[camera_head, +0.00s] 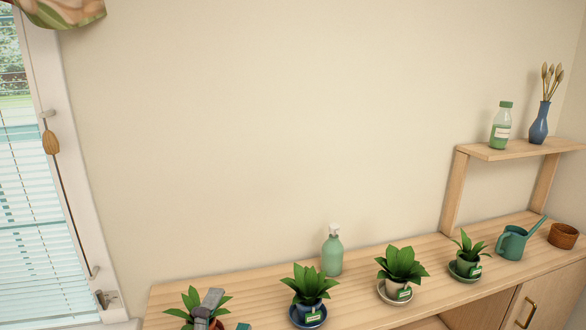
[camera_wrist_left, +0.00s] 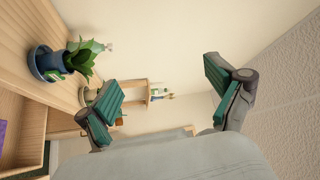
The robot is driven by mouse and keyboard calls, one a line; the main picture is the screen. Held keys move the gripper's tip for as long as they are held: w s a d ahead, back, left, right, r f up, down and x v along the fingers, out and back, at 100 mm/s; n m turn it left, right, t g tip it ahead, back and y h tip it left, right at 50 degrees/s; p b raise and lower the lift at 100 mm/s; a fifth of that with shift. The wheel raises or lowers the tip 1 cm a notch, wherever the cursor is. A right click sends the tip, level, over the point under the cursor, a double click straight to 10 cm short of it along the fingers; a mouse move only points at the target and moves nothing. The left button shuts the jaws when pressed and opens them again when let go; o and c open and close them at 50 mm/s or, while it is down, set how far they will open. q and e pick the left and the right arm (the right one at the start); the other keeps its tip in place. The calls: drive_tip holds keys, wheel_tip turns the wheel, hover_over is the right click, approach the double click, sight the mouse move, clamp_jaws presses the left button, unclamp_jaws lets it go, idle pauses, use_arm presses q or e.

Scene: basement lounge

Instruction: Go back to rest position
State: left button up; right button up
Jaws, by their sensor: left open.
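My left gripper (camera_head: 224,315) shows at the bottom left of the head view, partly cut off by the lower edge, in front of the leftmost potted plant (camera_head: 186,308). In the left wrist view its two teal-padded fingers (camera_wrist_left: 163,88) are spread wide apart with nothing between them. A plant in a blue pot (camera_head: 308,303) on a blue saucer stands just right of the gripper in the head view. A potted plant in a blue pot (camera_wrist_left: 53,61) also shows at the left of the wrist view, apart from the fingers. My right gripper is not in view.
The wooden counter (camera_head: 350,300) also holds a green spray bottle (camera_head: 332,255), two more potted plants, a teal watering can (camera_head: 512,243) and a brown pot (camera_head: 563,235). A raised shelf (camera_head: 520,149) bears a bottle and a blue vase. A window (camera_head: 35,200) is at left.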

use_arm(q)
drive_tip(key=s+a+f+n+g+y, duration=0.3)
drive_tip(key=a+f+n+g, duration=0.15)
drive_tip(key=f, duration=0.35)
drive_tip(key=s+a+f+n+g+y, duration=0.35)
drive_tip(key=f+n, duration=0.25)
drive_tip(key=f, duration=0.2)
drive_tip(key=s+a+f+n+g, duration=0.1)
drive_tip(key=s+f+n+g, duration=0.25)
drive_tip(key=s+f, duration=0.35)
drive_tip(key=s+a+f+n+g, duration=0.15)
drive_tip(key=s+f+g, duration=0.3)
drive_tip(key=s, duration=0.45)
wheel_tip(320, 180, down, 28)
drive_tip(key=s+g+b, duration=0.1)
drive_tip(key=s+b, duration=0.1)
drive_tip(key=s+a+f+g+b, duration=0.1)
drive_tip(key=s+a+f, duration=0.1)
drive_tip(key=s+f, duration=1.4)
drive_tip(key=shift+a+f+g, duration=0.2)
drive_tip(key=shift+f+g, duration=0.1)
drive_tip(key=shift+f, duration=0.15)
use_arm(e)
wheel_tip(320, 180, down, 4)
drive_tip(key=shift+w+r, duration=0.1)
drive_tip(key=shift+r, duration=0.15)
use_arm(q)
drive_tip(key=shift+h, duration=0.25)
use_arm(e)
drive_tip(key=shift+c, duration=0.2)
